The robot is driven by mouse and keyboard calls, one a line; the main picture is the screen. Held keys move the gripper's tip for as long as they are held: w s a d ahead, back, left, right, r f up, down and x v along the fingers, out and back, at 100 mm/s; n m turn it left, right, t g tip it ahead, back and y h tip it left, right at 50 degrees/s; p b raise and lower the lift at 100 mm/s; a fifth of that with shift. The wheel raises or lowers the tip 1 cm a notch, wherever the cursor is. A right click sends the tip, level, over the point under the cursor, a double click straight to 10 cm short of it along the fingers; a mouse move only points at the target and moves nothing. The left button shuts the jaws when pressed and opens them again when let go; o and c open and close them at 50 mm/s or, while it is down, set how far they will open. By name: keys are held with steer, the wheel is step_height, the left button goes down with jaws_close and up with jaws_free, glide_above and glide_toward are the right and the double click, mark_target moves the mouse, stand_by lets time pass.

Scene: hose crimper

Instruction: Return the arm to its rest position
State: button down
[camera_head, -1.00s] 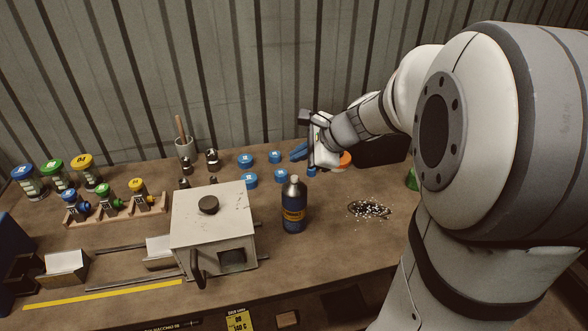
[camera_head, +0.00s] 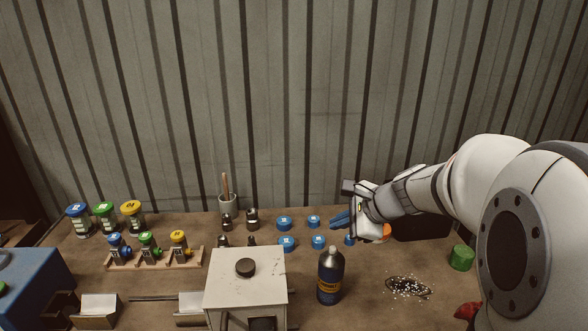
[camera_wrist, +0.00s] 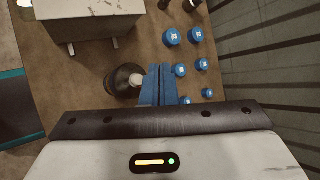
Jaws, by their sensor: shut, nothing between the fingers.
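My gripper (camera_head: 338,219) is on the right half of the head view, low over the back of the bench beside several blue caps (camera_head: 284,223). Its blue fingers are together with nothing between them. In the wrist view the shut fingers (camera_wrist: 158,84) point away from the camera, between a dark round-topped bottle (camera_wrist: 124,82) and the blue caps (camera_wrist: 196,34). My arm reaches in from the right, bent, with its large white joint filling the right edge of the head view.
A dark blue bottle (camera_head: 330,280) stands in front of my gripper, right of a grey box-shaped machine (camera_head: 245,290). A green can (camera_head: 462,257) and spilled white bits (camera_head: 408,287) lie near my arm. A corrugated wall (camera_head: 300,90) closes off the back.

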steer(key=s+f+n+g+h, duration=0.2)
steer(key=s+n+h, duration=0.4)
steer(key=s+n, duration=1.2)
steer(key=shift+s+a+g, duration=0.25)
steer(key=shift+s+g, duration=0.35)
steer(key=shift+s, duration=0.55)
